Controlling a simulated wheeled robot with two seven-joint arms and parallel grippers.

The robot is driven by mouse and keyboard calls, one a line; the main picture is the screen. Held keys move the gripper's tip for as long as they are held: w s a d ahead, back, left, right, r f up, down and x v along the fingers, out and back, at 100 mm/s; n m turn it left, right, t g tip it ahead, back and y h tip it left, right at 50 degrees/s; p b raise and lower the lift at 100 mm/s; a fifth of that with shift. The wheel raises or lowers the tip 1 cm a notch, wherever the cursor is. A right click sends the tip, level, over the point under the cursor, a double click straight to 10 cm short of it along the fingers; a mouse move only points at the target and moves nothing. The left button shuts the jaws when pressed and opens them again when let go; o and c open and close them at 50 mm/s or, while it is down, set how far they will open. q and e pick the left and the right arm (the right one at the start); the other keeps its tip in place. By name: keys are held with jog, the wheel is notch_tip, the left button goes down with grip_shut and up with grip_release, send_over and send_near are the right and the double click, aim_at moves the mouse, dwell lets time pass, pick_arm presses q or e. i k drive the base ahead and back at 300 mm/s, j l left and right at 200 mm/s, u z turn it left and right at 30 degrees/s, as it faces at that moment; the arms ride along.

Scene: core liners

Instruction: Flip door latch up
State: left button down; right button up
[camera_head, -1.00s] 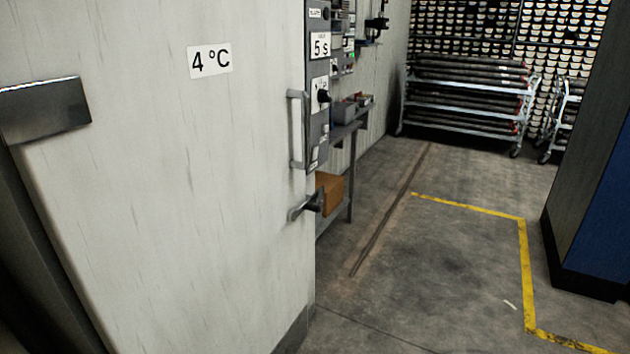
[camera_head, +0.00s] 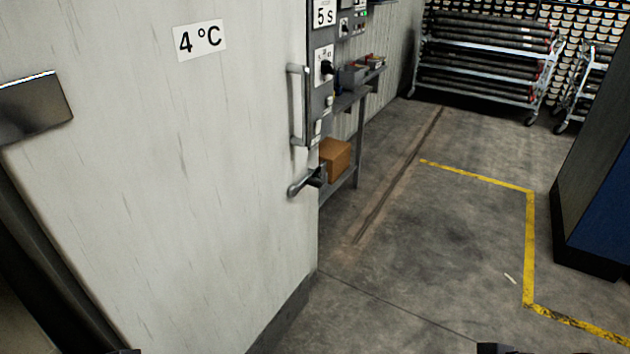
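The door latch (camera_head: 306,182) is a dark grey lever low on the right edge of the white door (camera_head: 190,180). Its pivot is at the door's edge, and the lever points left and slightly down. A vertical grey pull handle (camera_head: 297,105) is above it. Nothing touches the latch. Small dark pieces, which seem to be parts of my two arms, show at the bottom edge, left and right of centre. They are far below the latch, and no gripper fingers show.
A control panel (camera_head: 322,70) and a shelf table with a brown box (camera_head: 335,160) stand just beyond the door edge. Loaded pipe racks (camera_head: 485,65) are at the back. A dark blue cabinet (camera_head: 600,190) stands at right.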

aim_at(293, 190)
jog(key=i+l+u, duration=0.1)
jog(key=i+l, duration=0.15)
jog(key=i+l+u, duration=0.1)
jog(key=i+l, duration=0.15)
jog(key=i+l+u, duration=0.15)
jog(key=l, duration=0.25)
jog(key=i+l+u, duration=0.1)
jog(key=i+l, duration=0.2)
jog(key=i+l+u, duration=0.1)
jog(key=l, duration=0.3)
jog(key=i+l+u, duration=0.1)
jog(key=i+l, duration=0.2)
jog(key=i+l+u, duration=0.15)
jog(key=l, duration=0.35)
